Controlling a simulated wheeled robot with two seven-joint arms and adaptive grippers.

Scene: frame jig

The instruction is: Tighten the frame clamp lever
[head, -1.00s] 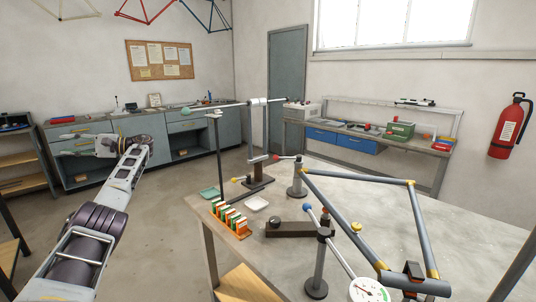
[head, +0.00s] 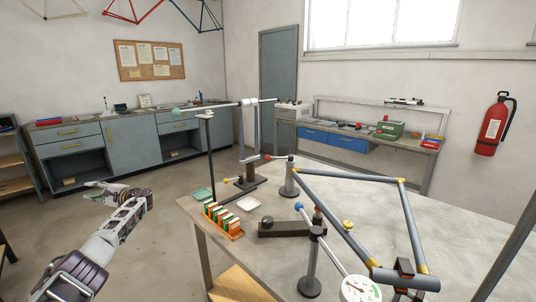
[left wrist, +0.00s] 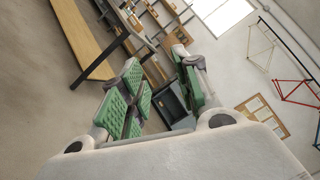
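A grey tube frame with yellow joints (head: 349,178) is held in the jig over the table at the right. Several ball-ended levers show: one with a blue knob (head: 299,206) by the front post, one with a red knob (head: 268,157) by the rear post, and one with a yellow knob (head: 227,181). I cannot tell which is the frame clamp lever. My left gripper (head: 90,192) is left of the table, over the floor, away from every lever. In the left wrist view the green-padded fingers (left wrist: 156,65) are apart with nothing between them. My right gripper is out of view.
Floor between my left gripper and the table is clear.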

